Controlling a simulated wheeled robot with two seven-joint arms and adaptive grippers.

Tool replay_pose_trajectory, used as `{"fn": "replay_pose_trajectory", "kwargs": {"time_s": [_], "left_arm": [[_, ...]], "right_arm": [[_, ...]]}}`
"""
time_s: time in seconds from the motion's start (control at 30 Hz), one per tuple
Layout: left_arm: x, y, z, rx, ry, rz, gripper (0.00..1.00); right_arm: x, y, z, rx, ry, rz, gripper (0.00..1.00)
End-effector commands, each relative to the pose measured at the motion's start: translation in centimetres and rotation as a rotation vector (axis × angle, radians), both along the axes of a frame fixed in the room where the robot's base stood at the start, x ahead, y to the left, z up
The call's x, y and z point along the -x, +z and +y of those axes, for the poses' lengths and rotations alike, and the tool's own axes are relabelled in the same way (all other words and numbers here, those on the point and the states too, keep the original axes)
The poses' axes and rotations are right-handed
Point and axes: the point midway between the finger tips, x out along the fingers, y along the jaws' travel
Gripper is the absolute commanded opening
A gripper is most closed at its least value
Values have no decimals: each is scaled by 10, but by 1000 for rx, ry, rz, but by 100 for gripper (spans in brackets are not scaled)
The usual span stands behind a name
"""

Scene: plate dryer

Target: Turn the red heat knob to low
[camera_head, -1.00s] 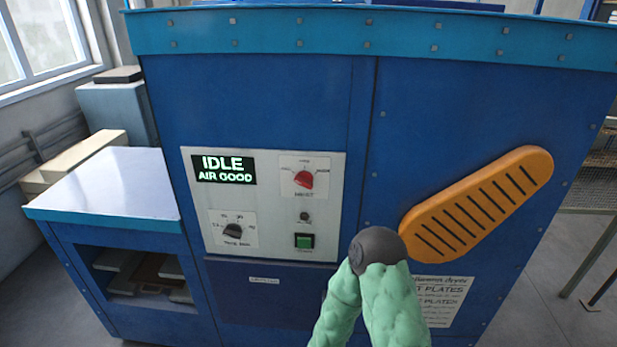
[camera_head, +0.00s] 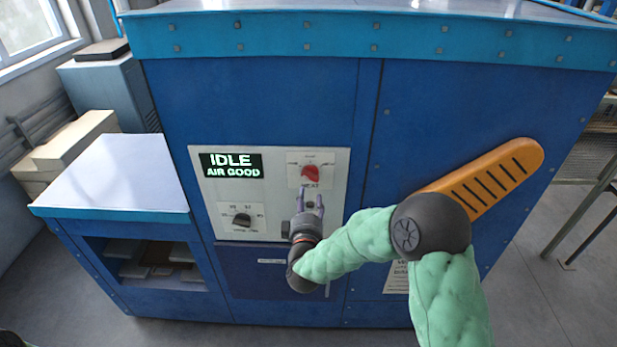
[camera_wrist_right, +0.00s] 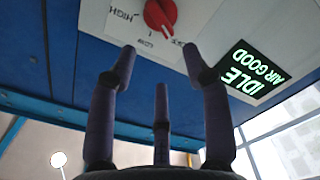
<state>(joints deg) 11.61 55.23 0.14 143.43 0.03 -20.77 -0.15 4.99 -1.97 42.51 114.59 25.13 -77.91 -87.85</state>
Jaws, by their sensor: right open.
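The red heat knob (camera_head: 311,173) sits at the upper right of the white control panel (camera_head: 275,190). It also shows at the top of the right wrist view (camera_wrist_right: 160,14), with a white line on it and the label HIGH to its left. My left gripper is out of view.
A black dial (camera_head: 241,219) is at the panel's lower left, below the display (camera_head: 231,165) reading IDLE, AIR GOOD. An orange slotted handle (camera_head: 497,177) sticks out at right, partly behind my right arm. A low side table (camera_head: 112,175) stands at left.

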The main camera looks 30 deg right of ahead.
Motion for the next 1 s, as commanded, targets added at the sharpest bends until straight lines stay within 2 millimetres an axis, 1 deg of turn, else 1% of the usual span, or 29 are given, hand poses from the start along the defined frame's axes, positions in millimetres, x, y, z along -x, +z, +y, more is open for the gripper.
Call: {"fn": "replay_pose_trajectory", "kwargs": {"time_s": [0.3,0.5,0.7,0.97,1.0], "left_arm": [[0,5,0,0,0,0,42],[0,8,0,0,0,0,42],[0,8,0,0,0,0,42],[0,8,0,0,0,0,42],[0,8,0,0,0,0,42]], "right_arm": [[-47,-1,-29,-2,-1,2,49],[-70,-1,-43,-2,0,1,49],[-81,-1,-50,-2,1,2,49],[-82,-1,-50,-3,2,1,49],[-82,-1,-50,-3,2,1,46]]}}
